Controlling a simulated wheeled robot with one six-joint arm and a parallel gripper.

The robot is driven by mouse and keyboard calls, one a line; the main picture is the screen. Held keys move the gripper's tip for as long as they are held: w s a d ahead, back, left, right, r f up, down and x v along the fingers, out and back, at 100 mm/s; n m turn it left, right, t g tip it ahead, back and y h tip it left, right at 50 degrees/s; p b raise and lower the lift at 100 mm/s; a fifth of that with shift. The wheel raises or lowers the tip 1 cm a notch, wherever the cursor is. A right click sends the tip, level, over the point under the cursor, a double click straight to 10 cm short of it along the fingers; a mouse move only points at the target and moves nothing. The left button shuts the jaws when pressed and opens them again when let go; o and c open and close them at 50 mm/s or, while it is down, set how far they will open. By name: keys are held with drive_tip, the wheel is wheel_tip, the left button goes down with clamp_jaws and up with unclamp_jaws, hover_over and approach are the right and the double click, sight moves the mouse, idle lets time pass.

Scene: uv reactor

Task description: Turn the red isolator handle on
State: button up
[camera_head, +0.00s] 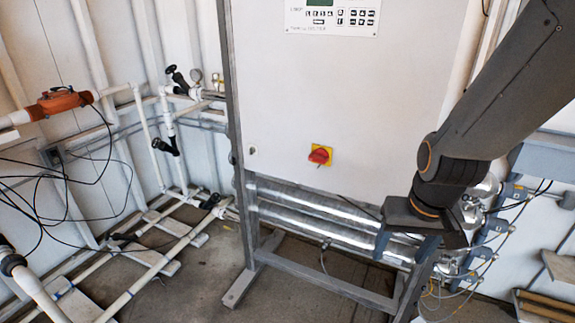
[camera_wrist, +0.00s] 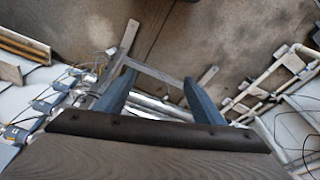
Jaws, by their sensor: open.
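The red isolator handle (camera_head: 319,156) sits on a yellow square plate (camera_head: 327,149) on the lower front of the white cabinet (camera_head: 350,90). The handle looks slightly tilted from level. My gripper (camera_head: 404,250) hangs to the right of the handle and lower, pointing down, near the cabinet's lower right edge. It is apart from the handle. In the wrist view my gripper (camera_wrist: 160,85) has its two blue-grey fingers spread, with nothing held between them. The handle does not show in the wrist view.
Shiny horizontal tubes (camera_head: 310,205) run below the cabinet on a grey metal frame (camera_head: 325,283). White pipes (camera_head: 165,255) with black valves fill the left side. Blue-grey fittings with cables (camera_head: 490,235) stand at right.

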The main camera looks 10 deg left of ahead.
drive_tip(key=w+a+f+t+y+b, duration=0.1)
drive_tip(key=w+a+t, duration=0.2)
drive_tip(key=w+a, duration=0.3)
drive_tip(key=w+a+t+b, duration=0.15)
drive_tip(key=w+a, duration=0.25)
drive_tip(key=w, duration=0.4)
drive_tip(key=m+t+h+b, duration=0.2)
drive_tip(key=m+t+h, duration=0.2)
drive_tip(key=t+h, duration=0.45)
approach(316, 159)
drive_tip(key=w+d+t+y, duration=0.1)
drive_tip(key=d+t, duration=0.1)
drive_tip(key=x, duration=0.2)
drive_tip(key=f+p+x, duration=0.1)
drive_tip(key=x, duration=0.4)
drive_tip(key=shift+w+a+f, duration=0.1)
drive_tip(key=shift+w+f, duration=0.05)
drive_tip(key=shift+w, duration=0.15)
drive_tip(key=c, duration=1)
drive_tip(key=shift+c, duration=0.2)
